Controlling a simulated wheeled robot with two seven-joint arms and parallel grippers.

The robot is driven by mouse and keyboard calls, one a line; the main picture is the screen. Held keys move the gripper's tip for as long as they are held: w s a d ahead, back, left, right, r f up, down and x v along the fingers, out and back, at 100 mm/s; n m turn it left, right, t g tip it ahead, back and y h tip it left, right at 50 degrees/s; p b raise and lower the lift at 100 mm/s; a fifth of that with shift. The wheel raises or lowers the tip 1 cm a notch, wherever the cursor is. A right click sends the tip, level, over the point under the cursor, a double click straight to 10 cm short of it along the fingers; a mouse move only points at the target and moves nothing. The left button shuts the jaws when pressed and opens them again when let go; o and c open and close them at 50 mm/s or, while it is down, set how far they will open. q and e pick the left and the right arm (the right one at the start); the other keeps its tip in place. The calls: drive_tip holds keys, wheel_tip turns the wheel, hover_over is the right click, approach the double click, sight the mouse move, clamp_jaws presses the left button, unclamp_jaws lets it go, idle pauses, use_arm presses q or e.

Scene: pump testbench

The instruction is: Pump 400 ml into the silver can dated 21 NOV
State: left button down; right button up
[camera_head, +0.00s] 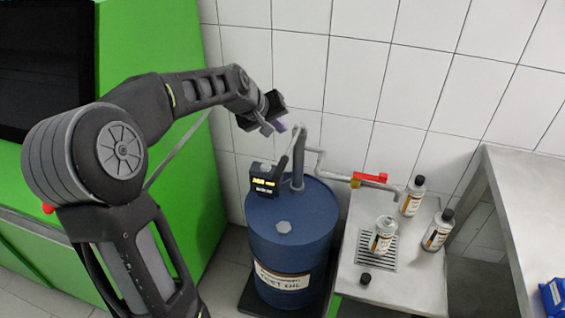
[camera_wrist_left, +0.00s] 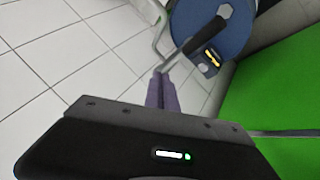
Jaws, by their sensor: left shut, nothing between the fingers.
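My left gripper (camera_head: 281,127) is shut and empty, above and a little left of the pump's top. Its fingers (camera_wrist_left: 161,92) show together in the left wrist view, apart from the dark pump lever (camera_wrist_left: 203,37). The pump stands on the blue oil drum (camera_head: 290,240), with a display (camera_head: 265,179) lit yellow. A silver can (camera_head: 383,236) stands upright on the drain grate (camera_head: 366,255), seemingly without a cap. Two black-capped silver cans (camera_head: 412,197) (camera_head: 437,231) stand behind and right of it. Their dates are too small to read. My right gripper is out of view.
A pipe runs from the pump to a red and yellow valve handle (camera_head: 370,179) above the metal stand. A loose black cap (camera_head: 366,279) lies at the stand's front. A metal table (camera_head: 510,190) and blue bin (camera_head: 553,297) are at right; a green cabinet (camera_head: 195,190) is at left.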

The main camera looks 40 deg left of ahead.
sight(279, 166)
use_arm(q)
drive_tip(key=f+b, duration=0.2)
drive_tip(key=f, duration=0.1)
drive_tip(key=f+b, duration=0.2)
drive_tip(key=f, duration=0.1)
drive_tip(key=f+b, duration=0.3)
drive_tip(key=shift+s+d, duration=0.2)
drive_tip(key=shift+s, duration=0.1)
idle(1.9)
drive_tip(key=shift+f+b, duration=0.4)
drive_tip(key=shift+b, duration=0.15)
